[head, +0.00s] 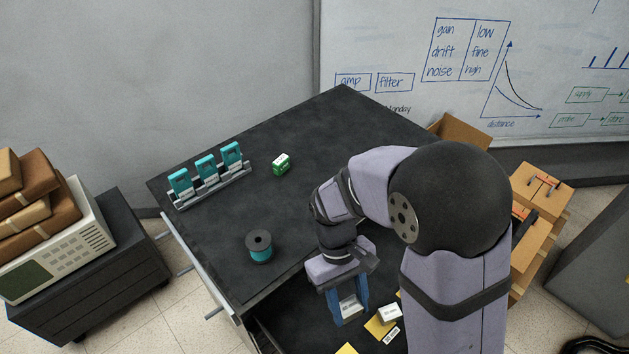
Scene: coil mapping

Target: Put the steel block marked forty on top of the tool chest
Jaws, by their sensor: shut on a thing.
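My gripper (347,304) hangs at the end of my arm with its blue fingers pointing down. It is shut on a small pale block (351,307) with a white label; the marking is too small to read, so I cannot tell if it says forty. The block is over or in an open dark drawer (275,323) at the near side; its height there is unclear. The tool chest appears to be the large unit with the dark flat top (285,218), above and behind that drawer. My arm hides the top's right part.
On the top stand a rack (213,187) of teal-and-white units, a green box (281,164) and a teal spool (260,248). Yellow envelopes (378,326) and a white labelled box (390,312) lie in the drawer. Bare top lies between spool and green box.

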